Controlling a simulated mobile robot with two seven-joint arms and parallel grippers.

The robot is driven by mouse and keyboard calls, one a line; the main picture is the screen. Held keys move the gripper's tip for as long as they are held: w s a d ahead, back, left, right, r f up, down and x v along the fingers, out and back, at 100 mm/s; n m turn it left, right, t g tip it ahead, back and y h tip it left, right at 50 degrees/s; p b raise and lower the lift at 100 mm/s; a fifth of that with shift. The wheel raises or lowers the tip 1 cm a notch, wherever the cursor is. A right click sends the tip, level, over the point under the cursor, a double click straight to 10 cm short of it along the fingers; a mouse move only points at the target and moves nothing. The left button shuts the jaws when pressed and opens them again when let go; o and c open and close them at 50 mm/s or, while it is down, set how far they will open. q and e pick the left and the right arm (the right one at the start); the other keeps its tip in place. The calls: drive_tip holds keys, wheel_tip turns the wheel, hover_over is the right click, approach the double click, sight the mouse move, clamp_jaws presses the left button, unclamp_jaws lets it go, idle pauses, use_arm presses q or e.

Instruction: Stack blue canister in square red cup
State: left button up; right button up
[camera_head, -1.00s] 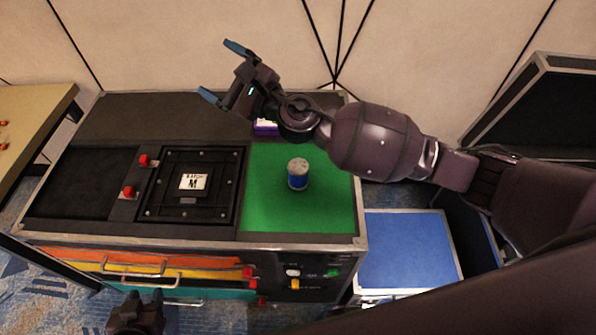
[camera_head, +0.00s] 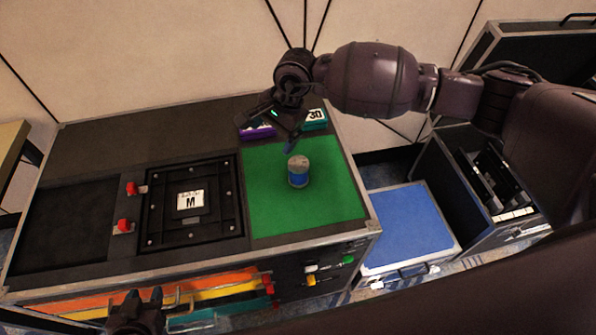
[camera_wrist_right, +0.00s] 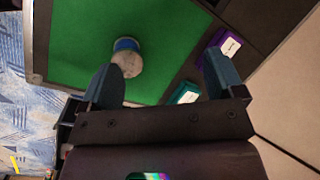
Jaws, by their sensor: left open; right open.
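The blue canister (camera_head: 298,178) stands upright on the green mat, its grey top facing up. It also shows in the right wrist view (camera_wrist_right: 127,58), just beyond the gap between the fingers, nearer the left finger. My right gripper (camera_head: 285,138) is open and empty, pointing down above and behind the canister, apart from it. Its two blue fingers (camera_wrist_right: 160,78) are spread wide in the wrist view. My left gripper (camera_head: 144,298) is open and empty at the bottom left, in front of the drawers. I cannot make out a square red cup in either view.
The green mat (camera_head: 270,215) is otherwise clear. A purple box (camera_head: 256,132) and a teal box (camera_head: 316,115) sit behind it. Left are a black panel marked M (camera_head: 190,200) and red switches (camera_head: 124,225). A blue-topped case (camera_head: 408,225) stands right.

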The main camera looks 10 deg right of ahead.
sight(299, 162)
drive_tip(key=d+m+h, duration=0.2)
drive_tip(key=d, duration=0.1)
drive_tip(key=s+d+f+h, duration=0.1)
drive_tip(key=d, duration=0.1)
drive_tip(key=shift+d+m+g+h, duration=0.1)
drive_tip(key=shift+m+g+h, duration=0.2)
drive_tip(key=shift+m, duration=0.1)
wheel_tip(299, 162, down, 6)
drive_tip(key=shift+r, duration=0.15)
drive_tip(key=shift+d+f, duration=0.1)
drive_tip(key=shift+f, duration=2.45)
drive_tip(key=shift+c, duration=0.3)
drive_tip(key=shift+r, duration=0.1)
drive_tip(key=c, duration=1.1)
